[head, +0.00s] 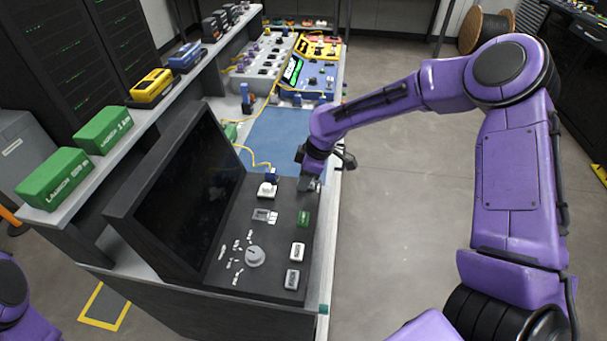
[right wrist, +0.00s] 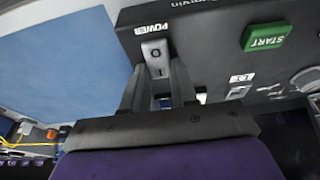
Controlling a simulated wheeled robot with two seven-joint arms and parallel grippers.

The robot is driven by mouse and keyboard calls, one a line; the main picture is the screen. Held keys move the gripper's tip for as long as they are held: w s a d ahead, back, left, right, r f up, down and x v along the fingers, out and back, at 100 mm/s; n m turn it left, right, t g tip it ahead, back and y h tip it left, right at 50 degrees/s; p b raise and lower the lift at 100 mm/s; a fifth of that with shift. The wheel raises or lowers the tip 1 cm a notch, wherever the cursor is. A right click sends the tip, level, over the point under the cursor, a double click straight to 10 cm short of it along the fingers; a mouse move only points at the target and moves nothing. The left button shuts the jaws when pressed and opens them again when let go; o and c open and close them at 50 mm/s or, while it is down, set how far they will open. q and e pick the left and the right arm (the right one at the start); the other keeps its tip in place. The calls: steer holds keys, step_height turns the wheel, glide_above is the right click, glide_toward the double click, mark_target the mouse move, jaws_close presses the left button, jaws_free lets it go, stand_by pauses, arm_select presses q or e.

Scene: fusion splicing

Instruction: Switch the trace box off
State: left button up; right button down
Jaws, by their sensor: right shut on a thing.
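The trace box is a dark console (head: 268,222) with a black screen (head: 185,190) and a sloped control panel. In the right wrist view, its panel has a light grey switch (right wrist: 155,52) marked "O" under the word POWER. My right gripper (head: 310,184) is at the panel's far right corner in the head view, and its fingers hide the switch there. In the right wrist view, the gripper (right wrist: 158,78) has one finger on each side of the switch and is shut on it. My left gripper is out of view.
A green START button (right wrist: 264,36) and a grey knob (head: 255,256) are on the same panel. A blue mat (head: 275,138) lies beyond the box. Green boxes (head: 55,178) stand on the left shelf. The floor right of the bench is clear.

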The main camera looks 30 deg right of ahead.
steer(key=shift+a, duration=0.1)
steer(key=c, duration=0.9)
jaws_free()
steer(key=shift+c, duration=0.2)
steer(key=shift+o, duration=0.3)
steer(key=shift+w, duration=0.1)
steer(key=v, duration=1)
steer(key=shift+r+b, duration=0.2)
steer(key=shift+b, duration=0.1)
